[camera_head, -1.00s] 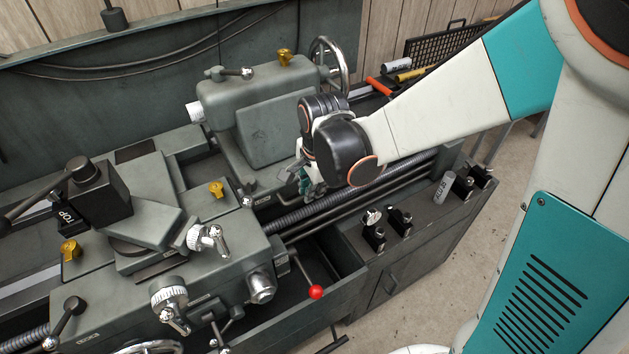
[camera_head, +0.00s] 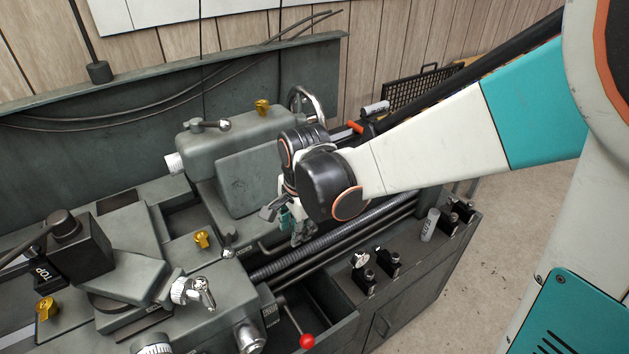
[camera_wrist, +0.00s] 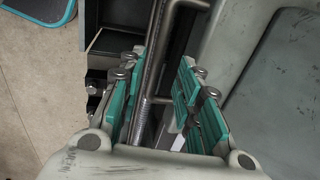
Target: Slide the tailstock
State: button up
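The grey-green tailstock (camera_head: 250,180) stands on the lathe bed right of the carriage, with a yellow knob on top, a handwheel (camera_head: 309,106) at its far end and a lever on top. A bent metal rod handle (camera_head: 267,249) reaches out low at its near side. My gripper (camera_head: 290,228) is at the tailstock's near side, above the leadscrew. In the wrist view my gripper (camera_wrist: 163,95) has its teal-padded fingers apart, with a metal rod (camera_wrist: 158,50) running between them. I cannot tell whether either finger touches it. The tailstock body (camera_wrist: 270,80) fills the right of that view.
The carriage with its tool post (camera_head: 75,250) stands to the left. A red-ball lever (camera_head: 307,341) sticks out at the front. Small black fittings (camera_head: 388,262) and a white cylinder (camera_head: 430,225) stand on the right front ledge. A dark wall panel is behind.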

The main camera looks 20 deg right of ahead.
notch_tip(320, 180, up, 9)
jog(key=s, duration=0.2)
jog(key=shift+d+f, duration=0.2)
jog(key=shift+d, duration=0.05)
